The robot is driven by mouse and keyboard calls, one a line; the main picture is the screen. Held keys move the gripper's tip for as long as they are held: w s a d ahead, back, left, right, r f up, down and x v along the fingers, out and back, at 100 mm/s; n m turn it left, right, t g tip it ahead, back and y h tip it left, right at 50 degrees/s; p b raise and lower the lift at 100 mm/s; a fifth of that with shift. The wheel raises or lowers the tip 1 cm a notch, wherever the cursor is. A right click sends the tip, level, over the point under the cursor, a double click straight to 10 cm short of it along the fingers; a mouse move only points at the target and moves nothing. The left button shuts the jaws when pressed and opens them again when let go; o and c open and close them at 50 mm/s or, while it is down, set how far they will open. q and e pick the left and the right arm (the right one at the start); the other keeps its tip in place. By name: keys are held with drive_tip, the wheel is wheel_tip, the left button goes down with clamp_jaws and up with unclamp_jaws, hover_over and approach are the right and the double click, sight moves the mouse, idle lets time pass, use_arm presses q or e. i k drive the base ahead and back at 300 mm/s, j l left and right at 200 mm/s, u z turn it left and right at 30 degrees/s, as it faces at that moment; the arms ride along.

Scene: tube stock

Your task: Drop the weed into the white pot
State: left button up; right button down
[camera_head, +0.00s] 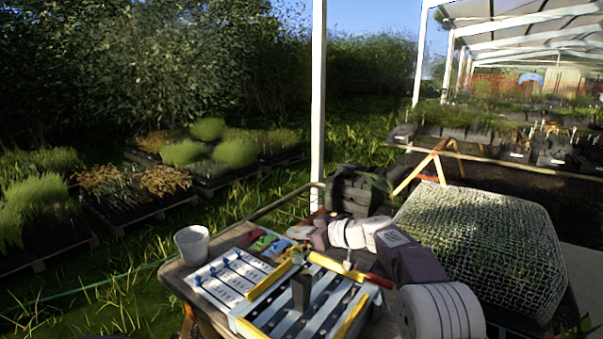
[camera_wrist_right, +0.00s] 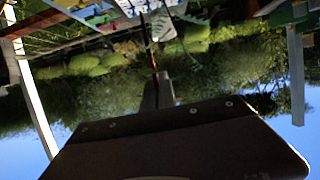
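The white pot (camera_head: 192,245) stands upright at the left end of the wooden table in the head view; its inside is largely hidden. My right arm comes in from the lower right over the table. My right gripper (camera_wrist_right: 153,88) shows in the right wrist view as a narrow dark shape, with a thin dark reddish line running from its tip. My left gripper is not in view.
A white board with blue knobs (camera_head: 232,278) lies beside the pot. A yellow-edged rack (camera_head: 283,318) with dark slots fills the table front. A mesh-covered block (camera_head: 480,245) stands at right.

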sight(200, 259)
drive_tip(key=i+j+u, duration=0.2)
drive_tip(key=i+j, duration=0.2)
drive_tip(key=j, duration=0.3)
drive_tip(key=i+j+u, duration=0.15)
drive_tip(key=i+j, duration=0.25)
drive_tip(key=j, duration=0.2)
drive_tip(key=i+j+u, duration=0.2)
drive_tip(key=i+j, duration=0.3)
drive_tip(key=j, duration=0.1)
